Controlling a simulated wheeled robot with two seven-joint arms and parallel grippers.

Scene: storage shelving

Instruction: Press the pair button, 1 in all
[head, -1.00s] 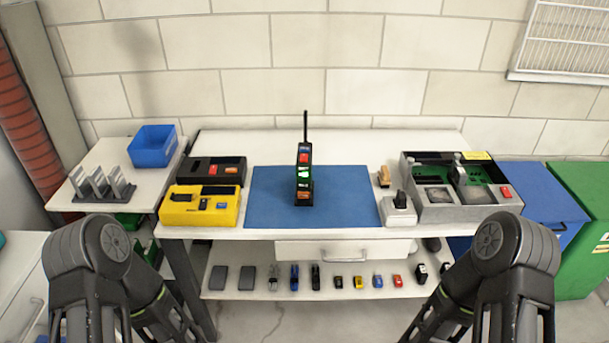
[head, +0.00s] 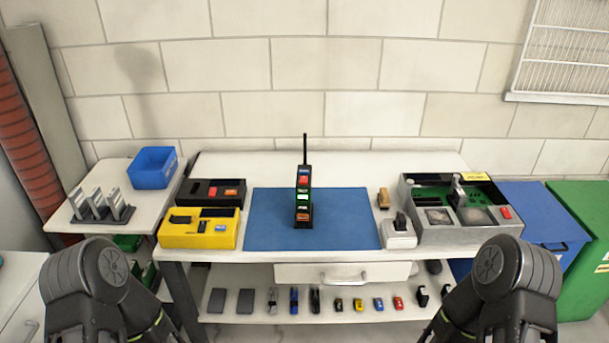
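A black handheld device (head: 304,196) with a tall antenna stands upright on the blue mat (head: 345,225) at the middle of the table. The labels are too small to read, so I cannot tell which one is the pair button. Only upper links of my two arms show at the lower left and lower right. Both grippers are out of the picture, and nothing of mine touches the device.
A yellow box (head: 225,235) and a black box (head: 195,192) stand left of the mat. A white charger-like block (head: 398,240) and a grey test case (head: 465,230) stand right. A blue bin (head: 153,168) is on the side table. The lower shelf (head: 255,307) holds several small items.

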